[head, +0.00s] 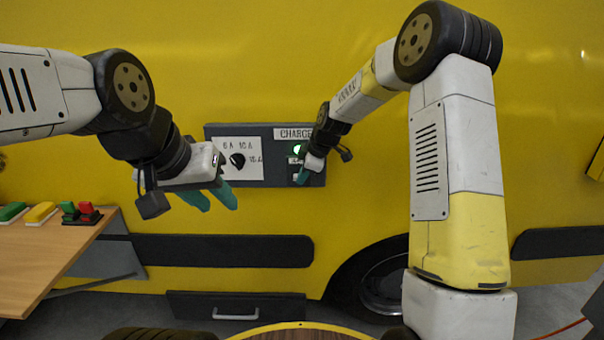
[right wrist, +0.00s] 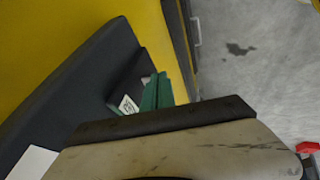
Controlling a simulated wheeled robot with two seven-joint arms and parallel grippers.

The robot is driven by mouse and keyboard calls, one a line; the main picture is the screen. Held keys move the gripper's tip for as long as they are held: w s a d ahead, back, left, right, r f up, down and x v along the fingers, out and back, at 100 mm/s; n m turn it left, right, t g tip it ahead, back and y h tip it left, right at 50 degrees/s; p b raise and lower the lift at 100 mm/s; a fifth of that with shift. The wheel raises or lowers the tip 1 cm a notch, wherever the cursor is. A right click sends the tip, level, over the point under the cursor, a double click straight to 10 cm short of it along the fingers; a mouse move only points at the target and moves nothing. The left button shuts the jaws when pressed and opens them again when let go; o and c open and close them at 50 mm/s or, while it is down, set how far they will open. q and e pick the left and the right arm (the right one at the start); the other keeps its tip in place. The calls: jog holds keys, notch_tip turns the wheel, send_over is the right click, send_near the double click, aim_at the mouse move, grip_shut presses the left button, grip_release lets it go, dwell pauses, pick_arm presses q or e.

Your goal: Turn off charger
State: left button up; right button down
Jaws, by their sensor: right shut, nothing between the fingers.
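The charger panel (head: 230,131) is a dark box on the yellow vehicle side, with a "CHARGE" label partly hidden by my right arm. It has a white dial plate with a black knob (head: 237,160) and a lit green lamp (head: 297,149). My right gripper (head: 303,176) is at the panel's lower right, its green fingers closed, over or against a small switch area that it mostly hides. In the right wrist view the green fingers (right wrist: 157,93) are together beside a small white label (right wrist: 129,105) on the dark panel (right wrist: 60,105). My left gripper (head: 213,198) hangs left of the panel with its green fingers apart.
A wooden table (head: 50,250) at the left holds green, yellow and red blocks or buttons. A dark drawer with a handle (head: 236,313) and a wheel (head: 383,285) are below the panel. Grey floor shows at the right wrist view's right.

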dwell(0.3)
jog(key=shift+r, duration=0.75)
jog(key=shift+s, duration=0.1)
